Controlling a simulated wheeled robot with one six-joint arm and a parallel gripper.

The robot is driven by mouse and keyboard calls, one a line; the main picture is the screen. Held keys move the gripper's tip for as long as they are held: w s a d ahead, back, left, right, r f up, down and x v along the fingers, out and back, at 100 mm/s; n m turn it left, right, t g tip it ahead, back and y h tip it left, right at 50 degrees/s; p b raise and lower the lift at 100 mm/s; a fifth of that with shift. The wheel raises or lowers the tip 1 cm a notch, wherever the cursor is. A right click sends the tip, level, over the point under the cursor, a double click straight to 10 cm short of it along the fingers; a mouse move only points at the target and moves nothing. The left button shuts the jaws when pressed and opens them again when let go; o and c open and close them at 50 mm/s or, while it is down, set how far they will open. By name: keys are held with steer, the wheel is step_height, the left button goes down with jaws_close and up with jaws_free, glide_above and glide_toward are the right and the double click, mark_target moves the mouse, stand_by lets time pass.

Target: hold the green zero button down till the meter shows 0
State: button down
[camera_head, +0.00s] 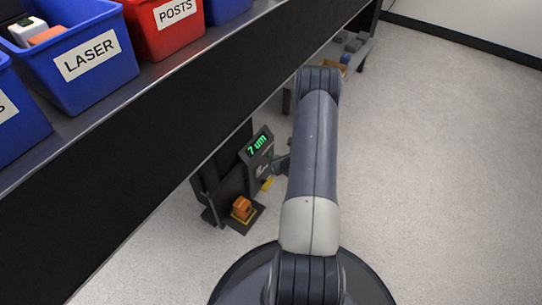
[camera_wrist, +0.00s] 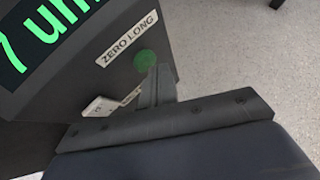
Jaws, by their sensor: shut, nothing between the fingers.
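The green zero button (camera_wrist: 145,61) sits on the dark face of the instrument, just below a white label reading ZERO LONG. My gripper (camera_wrist: 161,72) is shut and empty, with its fingertips right beside the button at its lower right in the wrist view. I cannot tell whether the tips touch the button. The meter (camera_head: 259,143) shows "7 um" in green digits in the head view. Part of the same readout (camera_wrist: 37,32) shows at the upper left of the wrist view. In the head view my arm hides most of my gripper.
An orange block (camera_head: 242,208) sits on the instrument's low base. A long shelf above holds a blue LASER bin (camera_head: 85,62) and a red POSTS bin (camera_head: 165,28). A second label (camera_wrist: 98,107) lies below the button. The pale floor (camera_head: 440,170) at right is clear.

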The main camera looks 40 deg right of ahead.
steer(key=shift+w+a+b, duration=0.15)
steer(key=shift+w+b, duration=0.15)
steer(key=shift+w, duration=0.05)
stand_by(0.3)
steer(key=shift+s, duration=0.1)
stand_by(2.5)
steer(key=shift+s+d, duration=0.3)
steer(key=shift+s, duration=0.35)
steer(key=shift+s+d+b, duration=0.15)
steer(key=shift+s+d, duration=0.15)
steer(key=shift+s, duration=0.5)
steer(key=shift+s+d+b, duration=0.15)
steer(key=shift+s+d, duration=0.2)
steer(key=shift+s, duration=0.4)
steer(key=shift+s+d+b, duration=0.15)
steer(key=shift+s+d, duration=0.15)
steer(key=shift+s, duration=0.5)
